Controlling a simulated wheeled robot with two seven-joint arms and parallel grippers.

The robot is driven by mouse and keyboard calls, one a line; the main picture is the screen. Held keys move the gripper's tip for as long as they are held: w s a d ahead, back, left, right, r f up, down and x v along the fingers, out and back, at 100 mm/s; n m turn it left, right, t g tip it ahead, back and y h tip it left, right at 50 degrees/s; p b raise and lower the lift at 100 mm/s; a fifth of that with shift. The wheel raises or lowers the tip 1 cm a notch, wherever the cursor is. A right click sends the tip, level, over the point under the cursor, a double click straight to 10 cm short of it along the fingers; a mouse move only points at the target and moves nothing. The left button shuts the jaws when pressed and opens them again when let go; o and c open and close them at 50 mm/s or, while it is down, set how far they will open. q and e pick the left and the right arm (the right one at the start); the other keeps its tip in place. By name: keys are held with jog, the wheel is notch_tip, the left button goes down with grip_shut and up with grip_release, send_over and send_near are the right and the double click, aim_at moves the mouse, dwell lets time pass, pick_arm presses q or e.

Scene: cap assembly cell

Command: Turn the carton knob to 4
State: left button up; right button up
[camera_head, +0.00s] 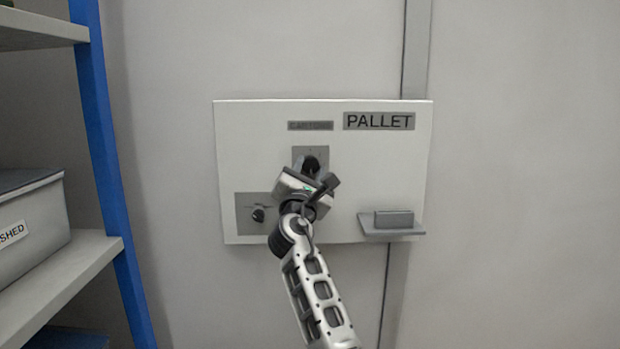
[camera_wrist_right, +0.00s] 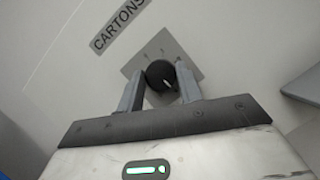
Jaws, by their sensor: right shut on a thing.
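The carton knob (camera_head: 311,165) is a black round knob on a grey plate, under the "CARTONS" label, on the white wall panel. In the right wrist view the knob (camera_wrist_right: 161,76) shows a white pointer mark toward the lower right, and the plate around it has small tick marks; I cannot read any numbers. My right gripper (camera_head: 310,175) is at the knob, with its fingers on either side, shut on it. In the right wrist view the two fingers of the gripper (camera_wrist_right: 160,88) flank the knob. My left gripper is not in view.
A second black knob (camera_head: 258,213) sits on a grey plate at the panel's lower left. A small grey ledge (camera_head: 391,230) with a block juts out at the lower right, below the "PALLET" sign (camera_head: 379,121). A blue-posted shelf (camera_head: 105,150) with a grey bin (camera_head: 35,225) stands at left.

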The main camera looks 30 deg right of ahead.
jog(key=shift+f+m, duration=0.1)
jog(key=shift+m, duration=0.3)
jog(key=o, duration=1)
